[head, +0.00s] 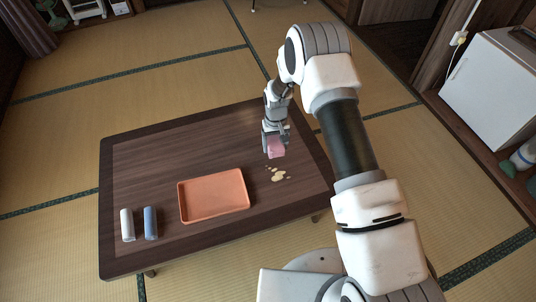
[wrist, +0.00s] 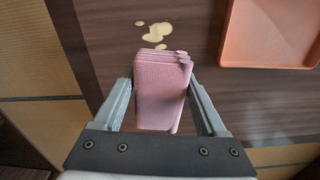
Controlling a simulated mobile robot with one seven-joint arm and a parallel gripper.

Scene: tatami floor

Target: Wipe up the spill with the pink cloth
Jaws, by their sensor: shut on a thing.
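The pink cloth (head: 276,149) is folded and held in my gripper (head: 275,137) above the dark wooden table. In the wrist view the folded cloth (wrist: 162,88) fills the space between the two grey fingers of my gripper (wrist: 160,98). The spill (head: 277,174) is several pale cream blotches on the table, just below the cloth in the head view. I cannot tell exactly how high the cloth is above the table.
An orange tray (head: 213,214) lies on the low table (head: 170,150), left of the spill. A white rolled cloth (head: 127,225) and a blue rolled cloth (head: 151,223) are at the table's left front. The table's back left is clear. A white cabinet (head: 490,90) stands far right.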

